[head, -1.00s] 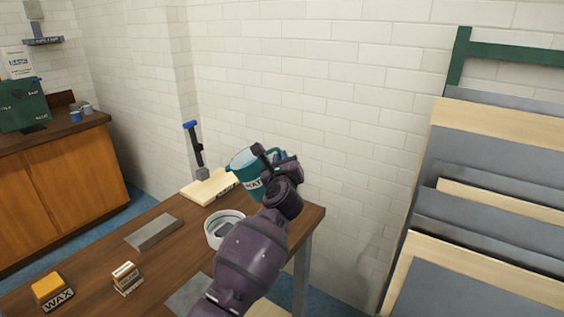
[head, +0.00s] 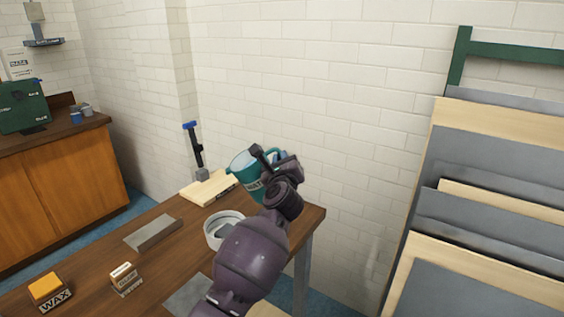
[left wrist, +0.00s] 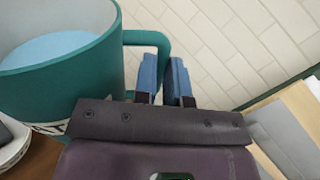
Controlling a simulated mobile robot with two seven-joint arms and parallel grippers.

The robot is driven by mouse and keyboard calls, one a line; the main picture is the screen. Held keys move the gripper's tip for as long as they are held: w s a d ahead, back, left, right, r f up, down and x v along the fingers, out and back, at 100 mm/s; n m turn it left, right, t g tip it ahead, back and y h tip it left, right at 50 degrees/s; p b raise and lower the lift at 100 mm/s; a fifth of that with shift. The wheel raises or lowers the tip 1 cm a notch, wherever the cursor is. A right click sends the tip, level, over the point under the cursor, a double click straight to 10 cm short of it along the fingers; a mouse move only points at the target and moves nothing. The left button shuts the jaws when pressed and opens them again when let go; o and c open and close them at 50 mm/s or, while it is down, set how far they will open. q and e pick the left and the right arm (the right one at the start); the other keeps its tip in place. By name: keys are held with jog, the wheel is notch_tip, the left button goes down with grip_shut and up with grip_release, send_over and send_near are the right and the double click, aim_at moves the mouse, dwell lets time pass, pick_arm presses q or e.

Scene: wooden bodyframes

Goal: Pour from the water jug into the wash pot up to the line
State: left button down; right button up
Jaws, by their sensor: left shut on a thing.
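The water jug (head: 243,168) is teal with a partly visible label, and it is held up over the back of the table. In the left wrist view the jug (left wrist: 95,75) shows pale blue water inside. My left gripper (head: 282,160) is shut on the jug's handle; its blue fingers (left wrist: 166,78) are on the handle (left wrist: 150,38) in the left wrist view. The wash pot (head: 211,232), a round white pot, stands on the table below and left of the jug, partly hidden by my arm. Its line cannot be made out. My right gripper is out of view.
On the wooden table (head: 185,245) are a pale board (head: 205,190) with a blue-topped upright tool (head: 195,145), a grey metal block (head: 153,233), a wax block (head: 47,288) and a small labelled block (head: 126,278). A panel rack (head: 490,180) stands at right.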

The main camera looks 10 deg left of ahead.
aim_at(276, 149)
pick_arm(q)
jog(key=shift+a+r+n+b, duration=0.1)
jog(key=shift+r+n+b, duration=0.3)
jog(key=shift+r+b, duration=0.05)
dwell(0.8)
jog(key=shift+s+a+r+n+b, duration=0.1)
jog(key=shift+a+r+n+b, duration=0.05)
jog(key=shift+r+n+b, duration=0.3)
dwell(0.6)
jog(key=shift+a+r+n, duration=0.1)
jog(key=shift+r+n, duration=0.05)
jog(key=shift+n, duration=0.2)
dwell(0.3)
jog(key=shift+r+t+y+b, duration=0.15)
jog(key=shift+t+y+b, duration=0.15)
jog(key=shift+b, duration=0.05)
jog(key=shift+s+a+n, duration=0.1)
jog(key=shift+n, duration=0.2)
jog(key=shift+a+r+n+b, duration=0.1)
jog(key=shift+r+n+b, duration=0.2)
dwell(0.4)
jog(key=shift+s, duration=0.1)
jog(key=shift+a+r+n, duration=0.15)
jog(key=shift+r+n, duration=0.05)
jog(key=shift+n, duration=0.1)
jog(key=shift+s+a+r+n+b, duration=0.1)
jog(key=shift+a+r+n+b, duration=0.1)
jog(key=shift+n+b, duration=0.15)
dwell(0.5)
